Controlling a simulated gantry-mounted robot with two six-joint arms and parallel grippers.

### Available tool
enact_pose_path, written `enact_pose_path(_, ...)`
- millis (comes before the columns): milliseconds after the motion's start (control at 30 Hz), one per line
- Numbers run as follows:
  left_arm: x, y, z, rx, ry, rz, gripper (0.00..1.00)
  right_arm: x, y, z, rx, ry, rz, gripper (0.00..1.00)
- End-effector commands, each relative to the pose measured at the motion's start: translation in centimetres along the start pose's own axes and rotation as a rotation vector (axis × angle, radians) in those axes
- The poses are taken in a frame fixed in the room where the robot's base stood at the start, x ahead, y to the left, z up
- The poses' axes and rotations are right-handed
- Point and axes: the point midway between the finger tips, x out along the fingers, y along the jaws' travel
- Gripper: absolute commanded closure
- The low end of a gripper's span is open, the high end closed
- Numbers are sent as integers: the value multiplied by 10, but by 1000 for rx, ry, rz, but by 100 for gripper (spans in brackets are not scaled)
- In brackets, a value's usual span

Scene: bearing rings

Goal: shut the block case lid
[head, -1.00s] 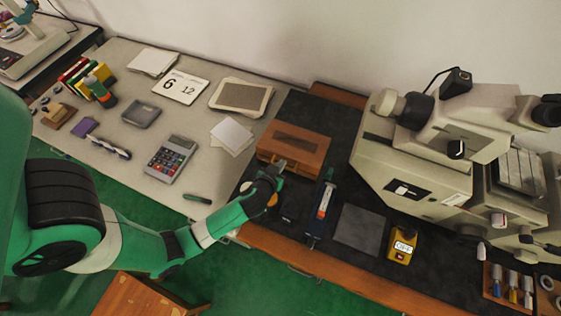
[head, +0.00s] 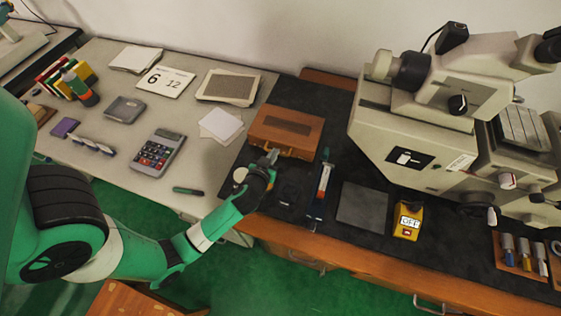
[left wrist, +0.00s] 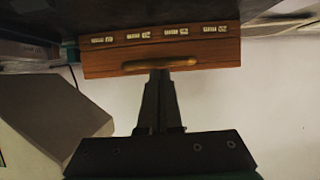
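The block case (head: 286,130) is a brown wooden box on the black bench mat in the head view. Its lid looks down and flat, with a dark panel on top; I cannot tell whether a thin gap is left. In the left wrist view, the case's front (left wrist: 190,52) shows a brass-coloured handle and several number labels. My left gripper (head: 271,157) is at the front of the case. Its dark fingers (left wrist: 160,76) look closed together, with tips just at or in front of the handle; contact is unclear. Nothing is seen between them. My right gripper is not in view.
A large cream machine (head: 420,130) stands right of the case. A blue-and-red tool (head: 322,183), a grey plate (head: 362,206) and a yellow OFF box (head: 408,222) lie in front. A calculator (head: 158,152) and papers (head: 221,125) lie left.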

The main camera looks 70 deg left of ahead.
Motion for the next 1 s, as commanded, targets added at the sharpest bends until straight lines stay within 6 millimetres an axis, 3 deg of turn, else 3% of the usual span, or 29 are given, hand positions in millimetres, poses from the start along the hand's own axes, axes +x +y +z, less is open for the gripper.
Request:
enact_pose_path(367, -1, -2, 2, 0, -8, -4, 100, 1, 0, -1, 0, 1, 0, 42)
enact_pose_path(467, -4, -1, -8, 0, -6, -3, 100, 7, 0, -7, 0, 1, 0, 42)
enact_pose_path(633, -14, 2, -46, 0, -4, 3, 100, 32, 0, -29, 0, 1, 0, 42)
enact_pose_path(700, -29, 4, -37, 5, -8, 8, 100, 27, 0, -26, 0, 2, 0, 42)
enact_pose_path(1000, -98, 3, -42, 7, -8, 8, 100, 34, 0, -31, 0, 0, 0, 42)
